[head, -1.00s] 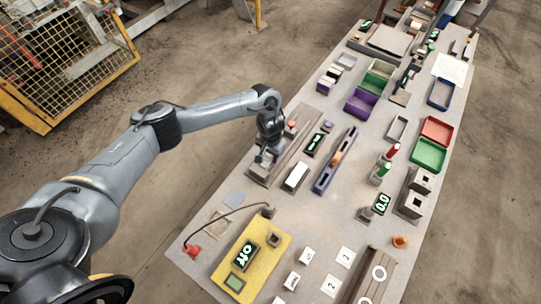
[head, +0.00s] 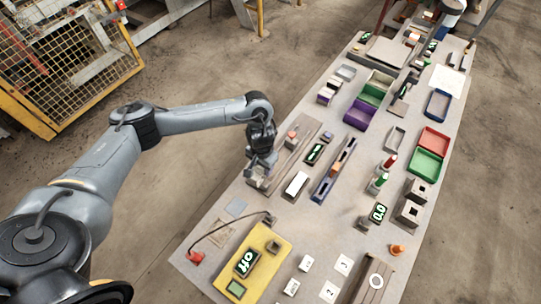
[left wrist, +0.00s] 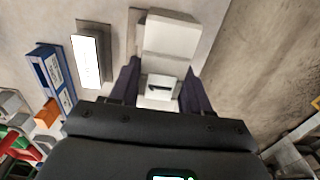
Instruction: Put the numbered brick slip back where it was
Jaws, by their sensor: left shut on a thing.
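A larger pale block (left wrist: 172,40) shows just beyond the fingers, and I cannot tell whether the two touch. Several white numbered slips lie flat at the table's near end, among them one marked 2 (head: 329,291) and another (head: 343,265).
A white block (head: 296,184) and a blue slotted rack (head: 334,171) stand right of the gripper. A yellow box with an "off" display (head: 270,240) is nearer, with a cable to a red piece (head: 195,257).

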